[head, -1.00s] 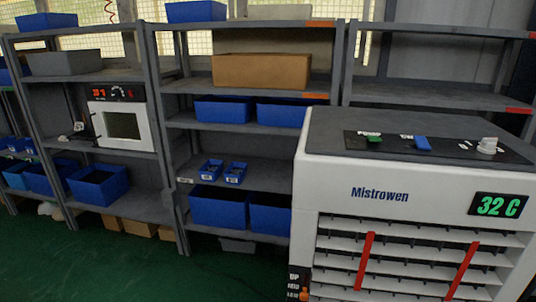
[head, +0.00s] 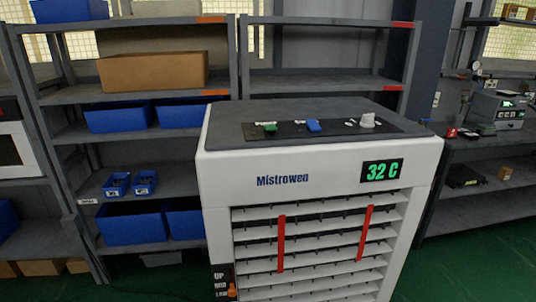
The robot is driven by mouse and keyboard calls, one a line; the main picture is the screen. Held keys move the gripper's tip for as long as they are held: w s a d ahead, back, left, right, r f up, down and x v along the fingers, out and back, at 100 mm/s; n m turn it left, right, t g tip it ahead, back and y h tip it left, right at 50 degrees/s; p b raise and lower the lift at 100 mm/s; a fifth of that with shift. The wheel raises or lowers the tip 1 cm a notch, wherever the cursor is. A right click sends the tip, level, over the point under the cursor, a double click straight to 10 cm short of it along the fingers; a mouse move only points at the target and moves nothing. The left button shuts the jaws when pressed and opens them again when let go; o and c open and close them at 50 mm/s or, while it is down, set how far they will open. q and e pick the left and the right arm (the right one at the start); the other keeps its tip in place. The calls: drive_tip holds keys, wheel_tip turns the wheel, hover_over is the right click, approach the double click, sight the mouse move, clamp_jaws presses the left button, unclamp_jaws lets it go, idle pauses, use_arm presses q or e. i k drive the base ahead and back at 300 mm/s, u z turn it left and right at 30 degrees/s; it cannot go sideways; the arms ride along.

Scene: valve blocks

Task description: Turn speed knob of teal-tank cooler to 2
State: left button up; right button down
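A white cooler (head: 222,178) marked "Mistrowen" stands in the middle right of the head view. Its dark top panel (head: 340,129) carries a green switch (head: 270,128), a blue switch (head: 314,126) and a white round knob (head: 367,120) at the right. The marks around the knob are too small to read. A display (head: 381,171) on the front reads 32 C. The front has white louvres with two red vertical strips, and an orange lever (head: 232,290) at the lower left. No teal tank shows. Neither gripper is in view.
Grey shelves (head: 150,91) with blue bins (head: 132,223) and a cardboard box (head: 153,71) stand behind and left. A workbench (head: 480,143) with instruments stands at the right. Green floor (head: 470,265) is open at the lower right.

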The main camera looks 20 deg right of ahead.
sight(367, 121)
drive_tip(key=z, duration=1.2)
